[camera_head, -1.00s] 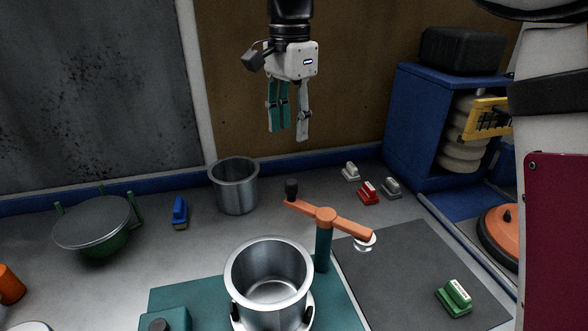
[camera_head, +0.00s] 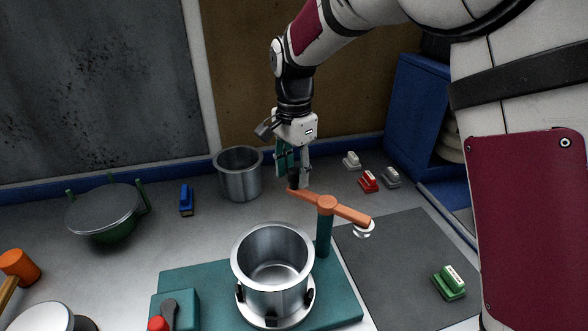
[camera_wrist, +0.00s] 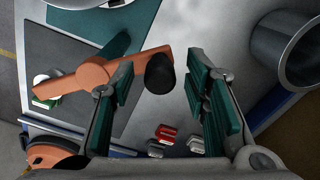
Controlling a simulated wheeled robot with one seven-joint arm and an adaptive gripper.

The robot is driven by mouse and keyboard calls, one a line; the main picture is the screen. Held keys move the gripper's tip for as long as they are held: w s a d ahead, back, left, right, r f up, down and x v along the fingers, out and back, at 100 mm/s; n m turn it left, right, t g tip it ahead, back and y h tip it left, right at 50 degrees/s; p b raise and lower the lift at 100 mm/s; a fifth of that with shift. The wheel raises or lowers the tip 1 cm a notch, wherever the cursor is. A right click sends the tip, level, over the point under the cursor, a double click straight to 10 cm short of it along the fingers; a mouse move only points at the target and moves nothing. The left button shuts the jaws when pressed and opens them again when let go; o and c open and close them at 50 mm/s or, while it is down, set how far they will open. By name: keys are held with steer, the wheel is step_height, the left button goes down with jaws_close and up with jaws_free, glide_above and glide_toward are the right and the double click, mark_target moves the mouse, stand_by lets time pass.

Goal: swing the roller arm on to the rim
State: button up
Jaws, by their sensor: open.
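The orange roller arm (camera_head: 345,212) sits on a teal post (camera_head: 323,237) beside the steel pot (camera_head: 272,240). Its black knob (camera_head: 293,183) is at the back-left end. Its pale roller (camera_head: 364,229) is at the right end, off the pot's rim and over the grey mat. The pot stands on a teal base (camera_head: 200,275). My gripper (camera_head: 291,177) is open, pointing down at the knob. In the wrist view, the knob (camera_wrist: 159,74) shows between the open teal-padded fingers, nearer the left one; I see no clear contact.
Another steel pot (camera_head: 240,182) stands behind, left of my gripper. A lidded green pan (camera_head: 105,212) and a blue block (camera_head: 186,200) are at left. White, red and grey blocks stand at back right. A green block (camera_head: 449,283) sits on the grey mat (camera_head: 400,265).

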jaws_close()
steer(key=shift+w+d, duration=0.1)
steer(key=shift+w, duration=0.05)
steer(key=w+d+m+p, duration=0.3)
steer(key=d+m, duration=0.6)
steer(key=m, duration=0.5)
steer(key=shift+w+p, duration=0.2)
steer(key=shift+p, duration=0.15)
stand_by(0.6)
jaws_free()
